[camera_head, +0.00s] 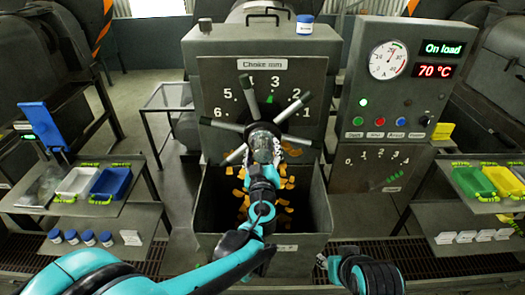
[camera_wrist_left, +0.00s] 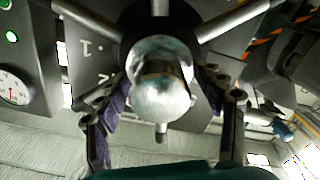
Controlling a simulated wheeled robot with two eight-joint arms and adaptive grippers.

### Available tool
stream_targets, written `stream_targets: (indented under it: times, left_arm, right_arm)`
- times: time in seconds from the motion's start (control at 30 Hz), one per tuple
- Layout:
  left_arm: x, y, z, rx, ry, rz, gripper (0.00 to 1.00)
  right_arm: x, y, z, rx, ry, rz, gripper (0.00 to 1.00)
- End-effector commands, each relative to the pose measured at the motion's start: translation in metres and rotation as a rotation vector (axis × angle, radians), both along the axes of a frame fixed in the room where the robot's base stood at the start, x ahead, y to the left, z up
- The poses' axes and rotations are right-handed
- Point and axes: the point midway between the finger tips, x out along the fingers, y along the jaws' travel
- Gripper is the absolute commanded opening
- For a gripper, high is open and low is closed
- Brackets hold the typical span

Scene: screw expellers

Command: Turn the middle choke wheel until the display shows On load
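The middle choke wheel (camera_head: 284,112) has several grey spokes and a dark hub. It stands before a panel labelled "Choke mm" (camera_head: 263,64), where a green mark sits below the 3. The display (camera_head: 443,48) reads "On load" in green. My left gripper (camera_head: 264,150) is at the hub. In the left wrist view, the fingers of my left gripper (camera_wrist_left: 165,85) flank the silver hub knob (camera_wrist_left: 161,95), tips beside the dark collar; whether they press on it cannot be told. My right gripper (camera_head: 368,272) is low at the front, away from the wheel; its fingers are unclear.
Below the wheel is an open bin (camera_head: 319,205) with orange-brown flakes. A temperature display (camera_head: 435,71) reads 70 °C beside a round gauge (camera_head: 389,60). Shelves with yellow (camera_head: 503,181) and blue trays (camera_head: 111,182) stand on both sides.

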Motion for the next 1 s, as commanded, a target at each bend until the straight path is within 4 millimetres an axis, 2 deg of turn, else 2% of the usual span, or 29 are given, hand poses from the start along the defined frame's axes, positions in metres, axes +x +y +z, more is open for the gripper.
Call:
stream_targets:
  times: [0.17, 0.27, 0.7, 0.83, 1.0]
  left_arm:
    - [-0.002, 0.000, 0.000, 0.000, 0.000, 0.000, 0.68]
    - [-0.010, 0.000, 0.000, 0.000, 0.000, -0.001, 0.68]
    - [-0.099, -0.001, -0.001, 0.000, 0.000, -0.004, 0.68]
    - [-0.114, 0.000, -0.001, 0.000, 0.000, -0.002, 0.68]
    - [-0.120, 0.000, -0.001, 0.000, 0.000, 0.000, 0.68]
  right_arm:
    - [0.000, 0.000, 0.000, 0.000, 0.000, 0.000, 0.40]
    - [0.000, 0.000, 0.000, 0.000, 0.000, 0.000, 0.40]
    - [0.000, 0.000, 0.000, 0.000, 0.000, 0.000, 0.40]
    - [0.000, 0.000, 0.000, 0.000, 0.000, 0.000, 0.40]
    - [0.000, 0.000, 0.000, 0.000, 0.000, 0.000, 0.40]
